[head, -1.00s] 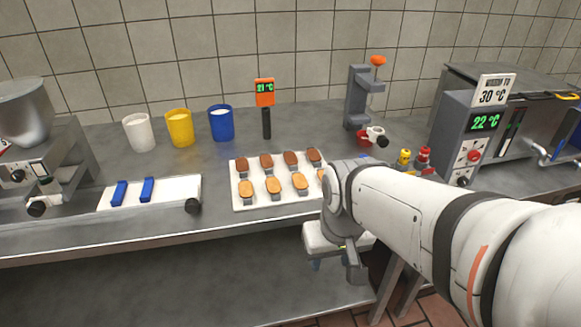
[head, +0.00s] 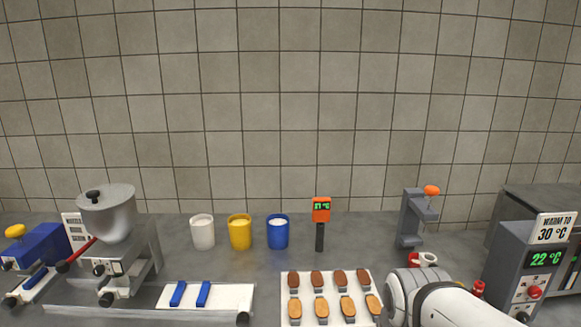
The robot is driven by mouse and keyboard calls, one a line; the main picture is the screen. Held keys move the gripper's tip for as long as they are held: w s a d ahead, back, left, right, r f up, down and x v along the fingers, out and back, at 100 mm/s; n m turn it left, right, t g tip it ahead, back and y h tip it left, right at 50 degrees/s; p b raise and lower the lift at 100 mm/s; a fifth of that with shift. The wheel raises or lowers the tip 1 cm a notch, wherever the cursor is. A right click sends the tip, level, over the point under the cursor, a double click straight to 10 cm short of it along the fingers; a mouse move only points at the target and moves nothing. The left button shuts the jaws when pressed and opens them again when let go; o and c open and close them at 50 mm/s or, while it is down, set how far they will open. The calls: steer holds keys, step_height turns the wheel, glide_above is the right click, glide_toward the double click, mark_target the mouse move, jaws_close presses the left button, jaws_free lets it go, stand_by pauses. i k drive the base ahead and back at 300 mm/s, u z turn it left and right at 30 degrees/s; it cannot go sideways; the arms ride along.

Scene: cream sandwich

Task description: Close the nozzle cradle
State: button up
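A small sign (head: 74,231) at the left of the counter seems to read "NOZZLE"; its smaller print is unreadable. Next to it stands a blue unit (head: 40,247) with a yellow knob (head: 15,231) and a pale tray part with a blue strip at its front. I cannot tell for sure that this is the nozzle cradle, or whether it is open or closed. The grey hopper machine (head: 107,215) with a red lever (head: 80,252) stands just right of it. My gripper is out of view; only my white arm shows at the lower right, far from the blue unit.
A white board (head: 228,296) with two blue bars lies before the hopper machine. White, yellow and blue cups stand behind it. A tray (head: 284,285) of several biscuits lies near my arm. A grey stand (head: 410,218) and a 22 °C unit (head: 540,262) stand right.

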mark_target(429, 263)
steer(key=k, duration=1)
steer(key=z, duration=0.55)
steer(key=i, duration=1.15)
steer(key=u, duration=0.55)
